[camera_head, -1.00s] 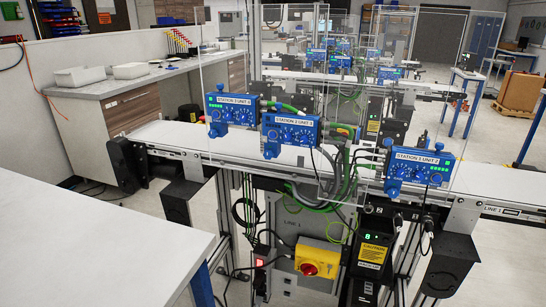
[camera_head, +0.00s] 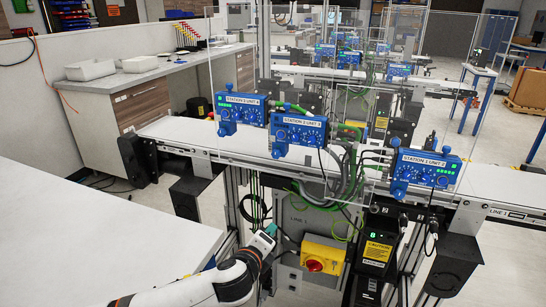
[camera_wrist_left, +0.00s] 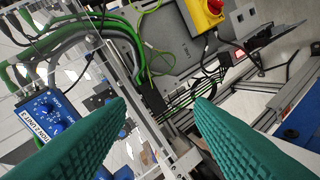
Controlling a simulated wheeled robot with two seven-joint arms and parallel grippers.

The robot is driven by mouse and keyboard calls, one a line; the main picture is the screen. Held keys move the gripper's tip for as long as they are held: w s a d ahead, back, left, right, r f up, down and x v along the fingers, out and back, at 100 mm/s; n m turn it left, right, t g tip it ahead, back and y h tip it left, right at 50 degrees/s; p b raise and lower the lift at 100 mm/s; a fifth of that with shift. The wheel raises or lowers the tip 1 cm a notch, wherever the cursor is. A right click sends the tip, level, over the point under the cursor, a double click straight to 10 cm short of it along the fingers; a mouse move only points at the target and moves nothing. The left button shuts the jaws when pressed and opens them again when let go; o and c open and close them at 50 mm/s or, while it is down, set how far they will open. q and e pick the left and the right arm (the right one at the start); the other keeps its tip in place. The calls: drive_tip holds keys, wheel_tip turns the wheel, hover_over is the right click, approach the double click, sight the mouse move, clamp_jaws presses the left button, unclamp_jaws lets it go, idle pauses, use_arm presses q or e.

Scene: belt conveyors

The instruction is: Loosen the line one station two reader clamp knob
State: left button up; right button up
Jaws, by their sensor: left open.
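The left unit (camera_head: 241,109) and middle unit (camera_head: 298,132) have labels that seem to read station 2; the small unit numbers are hard to read. The right unit (camera_head: 425,172) seems to read station 1. A lower blue knob (camera_head: 280,150) shows under the middle unit. My left gripper (camera_head: 268,233) is below and in front of the belt, apart from the units. In the left wrist view its teal fingers are wide apart and empty; one unit (camera_wrist_left: 42,113) shows at left. My right gripper is not in view.
The near belt (camera_head: 185,133) carries clear guard panels. Below it are a yellow box with a red switch (camera_head: 316,263), a black caution-labelled box (camera_head: 375,253) and green cables. A white table (camera_head: 80,235) fills the lower left.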

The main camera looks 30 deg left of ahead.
sight(275, 154)
use_arm(q)
drive_tip(key=w+a+r+m+t, duration=0.2)
drive_tip(key=w+a+r+m, duration=0.15)
drive_tip(key=r+m, duration=0.2)
drive_tip(key=w+a+r+m+t, duration=0.2)
drive_tip(key=w+a+r+m, duration=0.15)
drive_tip(key=r+m, duration=0.2)
drive_tip(key=shift+n, duration=0.5)
drive_tip(key=x, duration=0.3)
drive_tip(key=p+x, duration=0.1)
drive_tip(key=x, duration=0.3)
drive_tip(key=p+x, duration=0.1)
drive_tip(key=x, duration=0.3)
drive_tip(key=shift+w+r, duration=0.25)
drive_tip(key=shift+r, duration=0.05)
drive_tip(key=c, duration=1)
